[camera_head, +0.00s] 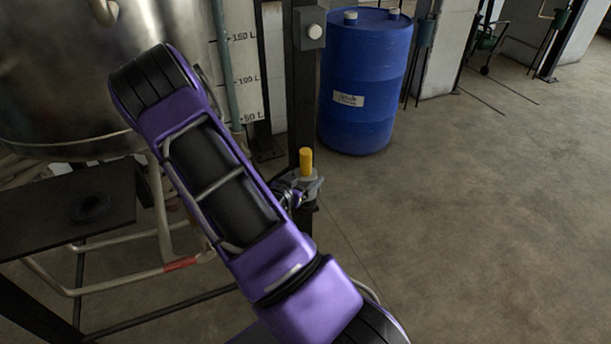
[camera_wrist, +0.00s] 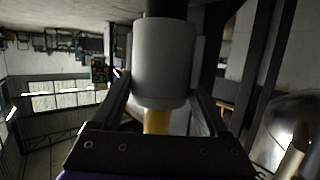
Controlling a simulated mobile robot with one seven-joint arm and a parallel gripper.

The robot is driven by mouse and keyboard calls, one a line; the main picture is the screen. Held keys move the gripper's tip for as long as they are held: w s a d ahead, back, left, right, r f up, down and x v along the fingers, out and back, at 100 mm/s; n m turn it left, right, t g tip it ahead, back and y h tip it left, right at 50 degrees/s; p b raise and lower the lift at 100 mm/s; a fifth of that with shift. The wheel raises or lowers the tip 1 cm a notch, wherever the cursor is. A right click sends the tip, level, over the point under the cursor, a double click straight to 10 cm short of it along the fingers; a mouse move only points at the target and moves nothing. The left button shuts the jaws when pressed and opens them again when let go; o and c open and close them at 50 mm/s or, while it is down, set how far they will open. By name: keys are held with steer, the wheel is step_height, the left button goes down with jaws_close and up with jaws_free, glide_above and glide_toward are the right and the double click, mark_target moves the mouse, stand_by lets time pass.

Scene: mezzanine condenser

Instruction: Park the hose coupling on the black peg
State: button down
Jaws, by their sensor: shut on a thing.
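In the head view a light grey coupling (camera_head: 307,177) stands roughly upright in front of a black post. A yellow rod (camera_head: 306,160) sticks up from its top; I cannot tell whether it belongs to the coupling. My gripper (camera_head: 300,187) comes in from the left, partly behind my purple arm, and is shut on the coupling. In the wrist view the grey coupling (camera_wrist: 161,62) sits between the two fingers, with the yellow rod (camera_wrist: 157,122) toward the palm. A black part (camera_wrist: 166,8) meets its far end. I cannot clearly identify the black peg.
The black post (camera_head: 304,90) with a grey button box rises behind the coupling. A steel tank (camera_head: 50,80) and a dark shelf (camera_head: 40,222) with a black round piece (camera_head: 91,207) are at left. A blue drum (camera_head: 362,85) stands behind. The floor at right is open.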

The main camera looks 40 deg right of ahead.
steer(key=shift+f, duration=1)
jaws_free()
steer(key=p+v, duration=0.2)
steer(key=v, duration=1.5)
steer(key=shift+a+r, duration=0.1)
